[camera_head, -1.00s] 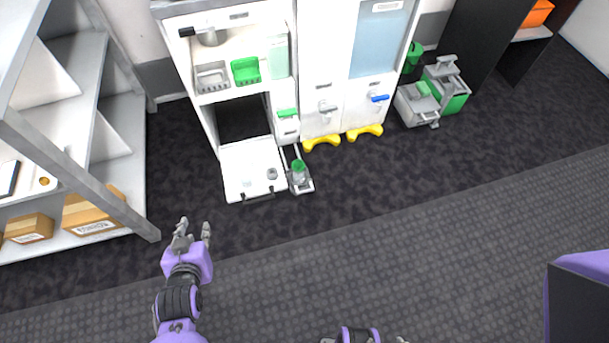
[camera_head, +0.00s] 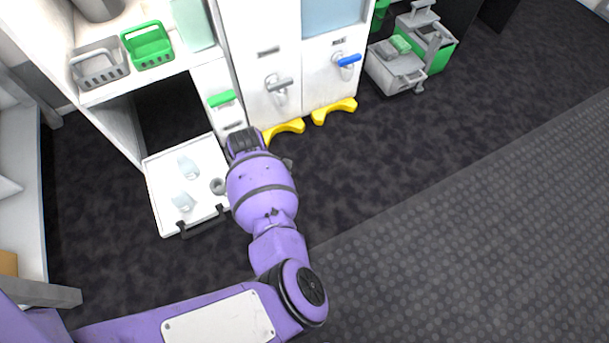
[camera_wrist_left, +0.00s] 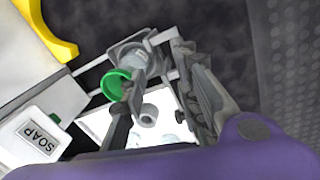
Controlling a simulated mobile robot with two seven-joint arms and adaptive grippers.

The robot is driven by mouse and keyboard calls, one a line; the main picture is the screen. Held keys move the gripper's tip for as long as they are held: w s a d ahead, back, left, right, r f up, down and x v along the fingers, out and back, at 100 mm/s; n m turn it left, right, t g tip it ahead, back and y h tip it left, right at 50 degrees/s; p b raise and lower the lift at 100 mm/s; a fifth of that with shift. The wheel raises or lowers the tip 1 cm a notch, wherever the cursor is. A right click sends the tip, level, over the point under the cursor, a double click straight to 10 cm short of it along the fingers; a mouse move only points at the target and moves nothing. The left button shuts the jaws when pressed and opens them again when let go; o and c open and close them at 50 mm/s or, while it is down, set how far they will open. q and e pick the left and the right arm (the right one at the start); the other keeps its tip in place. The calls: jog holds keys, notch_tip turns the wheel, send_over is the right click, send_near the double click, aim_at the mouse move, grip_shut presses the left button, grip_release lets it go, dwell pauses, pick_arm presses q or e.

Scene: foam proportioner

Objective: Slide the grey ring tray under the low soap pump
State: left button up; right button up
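The low soap pump, with a green lever (camera_head: 221,98), is on the white cabinet front; its SOAP label (camera_wrist_left: 40,135) shows in the left wrist view. The grey ring tray (camera_wrist_left: 128,46) is pulled out from below it and carries a clear cup with a green rim (camera_wrist_left: 115,84). In the head view my left arm covers the tray. My left gripper (camera_wrist_left: 155,70) is open, its fingers apart, with one tip close to the tray's outer end; contact is unclear. Its fingers are hidden in the head view. My right gripper is out of view.
A white drop-down panel (camera_head: 160,205) with clear cups and a small grey ring (camera_head: 218,186) lies left of my arm. Yellow feet (camera_head: 334,111) stick out below the cabinet to the right. Grey and green baskets sit on the shelf above.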

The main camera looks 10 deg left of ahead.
pick_arm(q)
jog(key=s+n, duration=0.1)
jog(key=s+d+n+g, duration=0.1)
jog(key=shift+s+f+n, duration=0.15)
jog(key=shift+s+n, duration=0.1)
jog(key=shift+n, duration=0.05)
jog(key=shift+s+a+f+b, duration=0.1)
jog(key=shift+f+b, duration=0.2)
jog(key=shift+f, duration=0.25)
notch_tip(320, 180, down, 7)
jog(key=b, duration=0.3)
jog(key=shift+r+b, duration=0.15)
jog(key=shift+b, duration=0.15)
grip_shut()
